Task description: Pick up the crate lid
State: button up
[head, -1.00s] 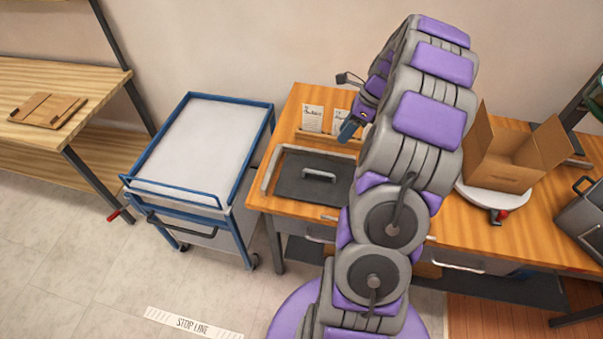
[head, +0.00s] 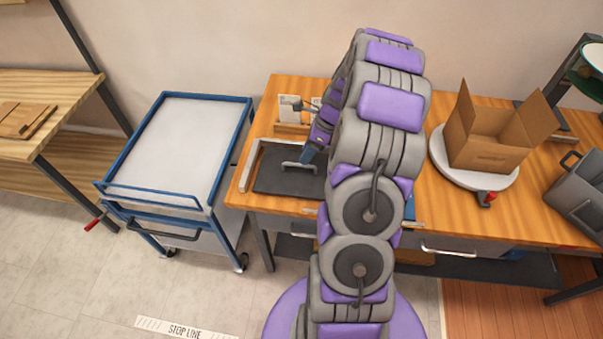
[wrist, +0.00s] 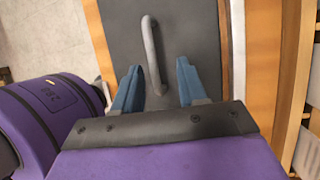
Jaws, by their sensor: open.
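The crate lid (head: 273,181) is a flat dark grey panel with a light grey bar handle (head: 299,167). It lies on the wooden workbench, left of my arm in the head view, and its right part is hidden behind the arm. In the wrist view the lid (wrist: 185,30) fills the middle, and its handle (wrist: 150,50) runs lengthwise. My gripper (wrist: 156,80) is open, with its blue fingers on either side of the handle's near end. In the head view my gripper (head: 311,153) is by the handle. I cannot tell whether the fingers touch it.
A light L-shaped rail (head: 250,160) borders the lid's left and back sides. A card holder (head: 290,127) stands behind. A blue-framed cart (head: 190,150) is to the left. An open cardboard box (head: 490,150) sits on a white turntable (head: 440,160) to the right.

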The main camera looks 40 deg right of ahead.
aim_at(298, 165)
jog(key=f, duration=0.1)
jog(key=a+f, duration=0.1)
jog(key=a+f+b, duration=0.1)
jog(key=shift+w+a+f, duration=0.1)
jog(key=shift+w+a, duration=0.15)
jog(key=shift+a, duration=0.45)
jog(key=shift+d+f, duration=0.1)
jog(key=shift+d, duration=0.75)
jog(key=shift+a+p, duration=0.4)
jog(key=shift+a, duration=0.3)
jog(key=shift+d+f, duration=0.2)
jog(key=shift+d, duration=0.4)
jog(key=shift+a, duration=0.4)
jog(key=shift+c, duration=1)
jog(key=shift+d, duration=0.25)
grip_shut()
